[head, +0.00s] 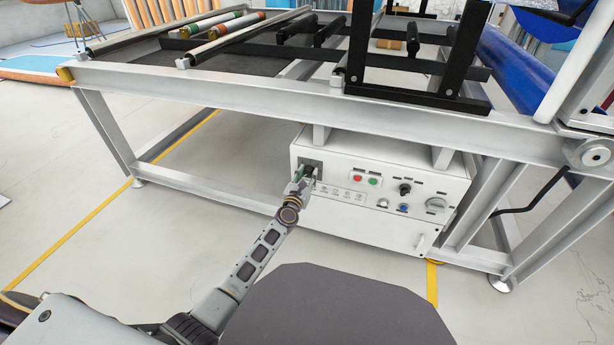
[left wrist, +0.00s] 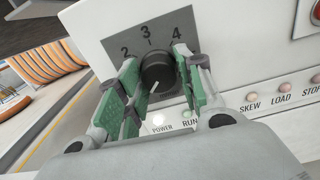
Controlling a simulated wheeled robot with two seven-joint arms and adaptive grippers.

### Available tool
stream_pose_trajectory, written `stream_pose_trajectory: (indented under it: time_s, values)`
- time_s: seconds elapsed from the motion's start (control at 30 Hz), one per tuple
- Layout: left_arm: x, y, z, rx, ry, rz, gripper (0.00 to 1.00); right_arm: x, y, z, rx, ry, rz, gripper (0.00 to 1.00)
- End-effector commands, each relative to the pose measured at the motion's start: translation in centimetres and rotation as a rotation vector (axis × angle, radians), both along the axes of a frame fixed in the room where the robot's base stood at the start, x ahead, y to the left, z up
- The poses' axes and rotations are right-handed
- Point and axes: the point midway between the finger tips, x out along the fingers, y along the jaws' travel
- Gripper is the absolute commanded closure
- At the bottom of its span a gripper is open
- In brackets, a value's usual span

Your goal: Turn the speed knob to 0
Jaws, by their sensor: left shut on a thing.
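The speed knob (left wrist: 157,72) is a dark round knob on a grey plate marked 2, 3 and 4 in the left wrist view. A white line on it points down and a little left in that view. My left gripper (left wrist: 156,62) has its green-padded fingers on both sides of the knob and is shut on it. In the head view the left gripper (head: 304,174) reaches the left end of the white control box (head: 330,220) and hides most of the knob. The plate's other numbers are hidden or out of view. My right gripper is not in view.
The box front also has a red button (head: 357,178), a green button (head: 375,181), a black knob (head: 405,188) and a grey knob (head: 435,205). Small lamps line its lower left. A grey metal frame (head: 250,98) with rollers stands over the box. Open floor lies left.

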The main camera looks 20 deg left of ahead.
Motion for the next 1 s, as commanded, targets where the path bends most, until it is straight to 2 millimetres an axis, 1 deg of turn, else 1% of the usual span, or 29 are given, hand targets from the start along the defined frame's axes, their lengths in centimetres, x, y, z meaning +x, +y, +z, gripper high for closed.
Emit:
stream_pose_trajectory:
  time_s: [0.2, 0.6, 0.63, 0.77, 1.0]
  values:
    - [-0.05, 0.03, -0.21, -0.051, 0.005, 0.001, 0.87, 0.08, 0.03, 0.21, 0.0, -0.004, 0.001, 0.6]
    - [-0.05, 0.02, -0.23, -0.058, 0.005, 0.001, 0.87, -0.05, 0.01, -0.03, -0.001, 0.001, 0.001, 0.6]
    - [-0.05, 0.02, -0.23, -0.058, 0.005, 0.001, 0.6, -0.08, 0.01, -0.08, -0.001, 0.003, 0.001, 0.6]
    - [-0.04, 0.0, -0.17, -0.057, 0.004, 0.0, 0.43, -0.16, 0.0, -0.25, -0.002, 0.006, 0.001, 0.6]
    - [-0.01, -0.03, -0.08, -0.056, 0.003, 0.0, 0.42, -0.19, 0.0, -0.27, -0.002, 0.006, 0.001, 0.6]
